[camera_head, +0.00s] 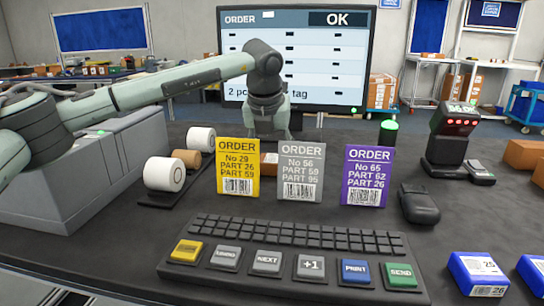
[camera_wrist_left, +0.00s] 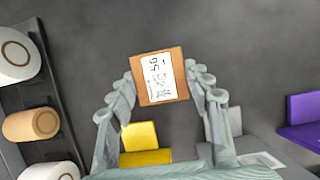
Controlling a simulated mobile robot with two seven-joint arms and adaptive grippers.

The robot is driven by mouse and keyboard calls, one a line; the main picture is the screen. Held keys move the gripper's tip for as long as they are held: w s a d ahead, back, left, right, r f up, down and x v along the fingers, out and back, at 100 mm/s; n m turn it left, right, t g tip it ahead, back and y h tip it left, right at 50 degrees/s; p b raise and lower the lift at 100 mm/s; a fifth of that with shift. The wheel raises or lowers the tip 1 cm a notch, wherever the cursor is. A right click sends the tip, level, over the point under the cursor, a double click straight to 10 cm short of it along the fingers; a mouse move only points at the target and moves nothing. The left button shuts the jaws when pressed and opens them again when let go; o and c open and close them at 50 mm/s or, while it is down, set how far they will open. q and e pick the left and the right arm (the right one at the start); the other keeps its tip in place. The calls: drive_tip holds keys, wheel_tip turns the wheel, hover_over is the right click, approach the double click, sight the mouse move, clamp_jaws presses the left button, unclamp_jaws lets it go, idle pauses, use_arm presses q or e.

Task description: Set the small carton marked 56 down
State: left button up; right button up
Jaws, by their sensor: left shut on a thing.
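The small carton marked 56 (camera_wrist_left: 158,77) is brown with a white label on its upper face. In the left wrist view it sits between the fingertips of my left gripper (camera_wrist_left: 160,72), which is shut on it. In the head view the carton (camera_head: 270,163) shows partly, in the gap between the yellow and grey order cards and behind them. My left gripper (camera_head: 270,138) points down just above it, its fingertips partly hidden by the cards. I cannot tell whether the carton touches the desk. My right gripper is in neither view.
Yellow (camera_head: 238,166), grey (camera_head: 301,171) and purple (camera_head: 367,176) order cards stand in front of the carton. Rolls (camera_head: 164,174) lie at left. A monitor (camera_head: 300,62) stands behind, a keyboard (camera_head: 295,250) in front. A scanner (camera_head: 450,135) and blue-white boxes (camera_head: 477,275) are at right.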

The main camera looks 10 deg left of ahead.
use_arm(q)
drive_tip(key=shift+f, duration=0.15)
drive_tip(key=o, duration=1.2)
drive_tip(key=shift+o, duration=0.2)
